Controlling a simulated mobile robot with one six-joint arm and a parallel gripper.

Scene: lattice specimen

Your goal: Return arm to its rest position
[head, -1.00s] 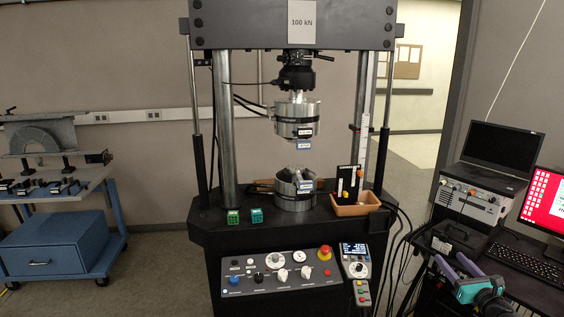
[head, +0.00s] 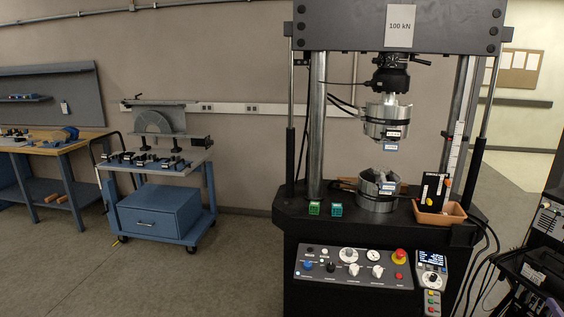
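Neither my arm nor my gripper shows in the head view. The testing machine (head: 400,60), marked 100 kN, stands at the right of centre. Its upper grip (head: 387,118) hangs above the lower grip (head: 376,190), with an open gap between them. Two small lattice cubes, one green (head: 314,208) and one teal (head: 336,210), sit on the machine's table left of the lower grip. An orange-brown tray (head: 440,214) with a black card stands to its right.
A control panel (head: 355,268) with a red stop button (head: 399,256) fronts the machine. A blue cart (head: 160,212) with fixtures stands left. A wooden workbench (head: 55,146) is farther left. Cables hang at the right. The floor (head: 220,270) between cart and machine is clear.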

